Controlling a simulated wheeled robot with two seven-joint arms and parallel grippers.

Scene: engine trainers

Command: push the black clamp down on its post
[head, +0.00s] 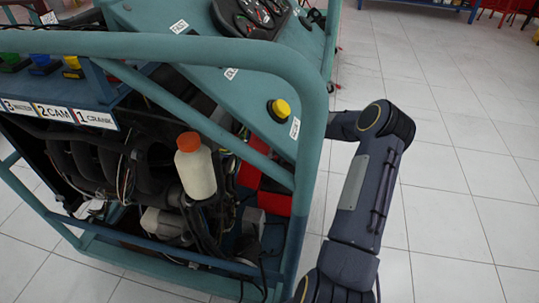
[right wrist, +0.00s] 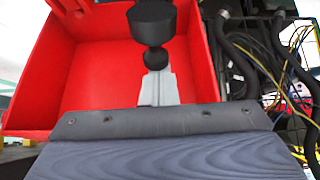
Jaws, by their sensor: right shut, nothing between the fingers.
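In the right wrist view the black clamp (right wrist: 152,24) is a dark, round, stepped piece at the top middle, in front of a red box-like part. I cannot make out its post. My right gripper (right wrist: 158,74) shows as pale grey fingers, shut and empty. Their tips point at the clamp's narrow end and overlap it in the picture; I cannot tell whether they touch. In the head view my right arm is at the right, but its gripper is not visible. The clamp cannot be made out there. My left gripper is in neither view.
The red part (right wrist: 95,75) also shows inside the trainer in the head view. Black hoses and thin wires (right wrist: 285,70) lie right of it. The teal frame (head: 312,150) stands left of my right arm. A white bottle with an orange cap (head: 196,170) sits inside. Tiled floor (head: 465,190) is clear at right.

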